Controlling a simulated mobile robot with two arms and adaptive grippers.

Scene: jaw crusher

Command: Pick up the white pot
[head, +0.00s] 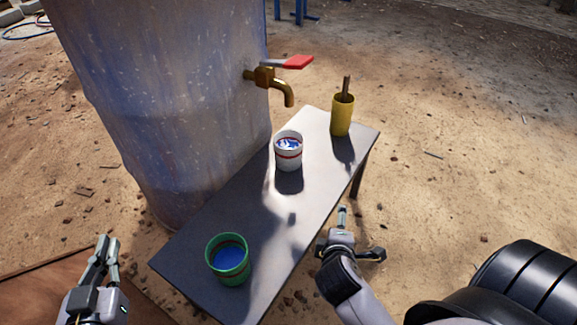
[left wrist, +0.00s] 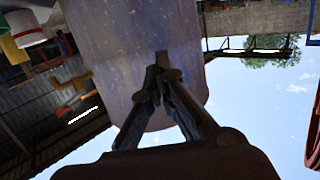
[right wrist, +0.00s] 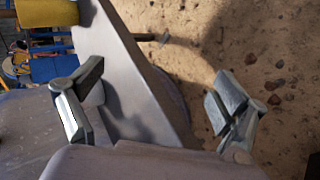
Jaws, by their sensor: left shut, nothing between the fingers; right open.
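The white pot (head: 288,151) has a red band and stands upright near the middle of the narrow grey table (head: 240,190) in the head view. A white pot with a red band also shows at the top left of the left wrist view (left wrist: 26,27). My left gripper (head: 107,242) is shut and empty, left of the table and well apart from the pot; its fingers meet in the left wrist view (left wrist: 160,68). My right gripper (head: 352,229) is open and empty beside the table's right edge, to the lower right of the pot. Its spread fingers show in the right wrist view (right wrist: 158,85).
A green pot with blue contents (head: 229,260) stands at the table's near end. A yellow cup (head: 342,115) holding a brown handle stands at the far end. A large barrel (head: 170,100) with a brass tap (head: 268,80) and red lever rises behind the table. Open dirt lies right.

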